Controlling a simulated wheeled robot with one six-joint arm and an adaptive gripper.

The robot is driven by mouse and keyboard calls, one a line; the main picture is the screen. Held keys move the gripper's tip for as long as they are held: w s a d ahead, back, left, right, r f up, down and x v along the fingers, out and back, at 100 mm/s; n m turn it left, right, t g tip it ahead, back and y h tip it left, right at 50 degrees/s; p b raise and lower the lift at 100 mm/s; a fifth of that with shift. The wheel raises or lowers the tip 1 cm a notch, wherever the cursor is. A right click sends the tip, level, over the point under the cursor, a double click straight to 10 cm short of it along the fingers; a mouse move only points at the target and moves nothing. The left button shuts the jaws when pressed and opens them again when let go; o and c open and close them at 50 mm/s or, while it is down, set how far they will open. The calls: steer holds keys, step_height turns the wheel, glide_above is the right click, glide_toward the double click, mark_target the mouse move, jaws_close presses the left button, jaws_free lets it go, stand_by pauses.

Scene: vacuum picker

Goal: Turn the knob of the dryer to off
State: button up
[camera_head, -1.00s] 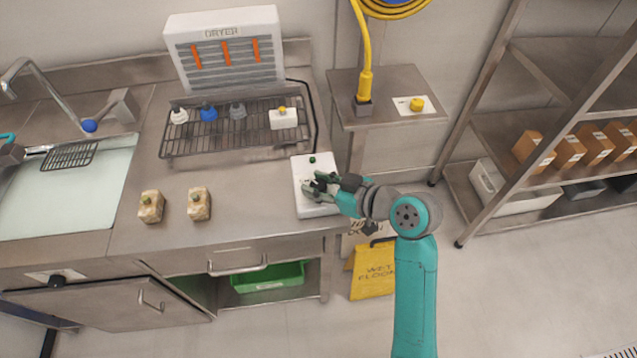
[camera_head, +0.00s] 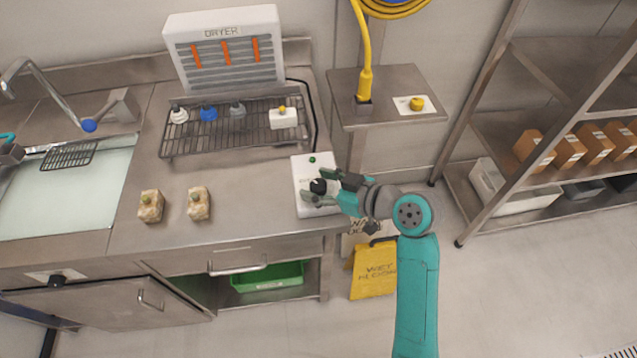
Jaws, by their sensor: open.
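The dryer (camera_head: 226,47) is a white box with grey slats and orange strips, standing at the back of the steel counter. A white control box (camera_head: 303,172) sits at the counter's right end, with a small green light or button (camera_head: 311,160) near its top. A black knob (camera_head: 318,186) is on its face. My gripper (camera_head: 323,188) reaches in from the right, over the box. Its fingers are apart, around or beside the knob; I cannot tell whether they touch it. The fingers hide part of the box's lower right. The knob's marking is too small to read.
A wire rack (camera_head: 240,127) with several small items stands before the dryer. Two tan blocks (camera_head: 151,206) lie on the counter, left of the box. A side table (camera_head: 380,88) with a yellow button is behind my arm. A yellow floor sign (camera_head: 374,270) stands below.

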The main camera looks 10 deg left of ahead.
steer(key=v, duration=1.1)
steer(key=shift+s+d, duration=0.25)
steer(key=shift+d, duration=0.05)
steer(key=s+d+f+m+t+h, duration=0.3)
steer(key=s+d+f+m+h, duration=0.1)
steer(key=s+f+m, duration=0.3)
steer(key=s+d+f+m+t+h, duration=0.35)
steer(key=s+f, duration=0.25)
steer(key=f, duration=0.4)
steer(key=s+d+r+m+t+h, duration=0.1)
steer(key=s+d+r+h, duration=0.1)
steer(key=s, duration=0.9)
steer(key=s+d+r+m+t+h, duration=0.1)
steer(key=s+d+r, duration=0.3)
steer(key=s, duration=0.6)
steer(key=shift+s+d+r+h, duration=0.35)
steer(key=shift+r+h, duration=0.2)
steer(key=shift+h, duration=0.1)
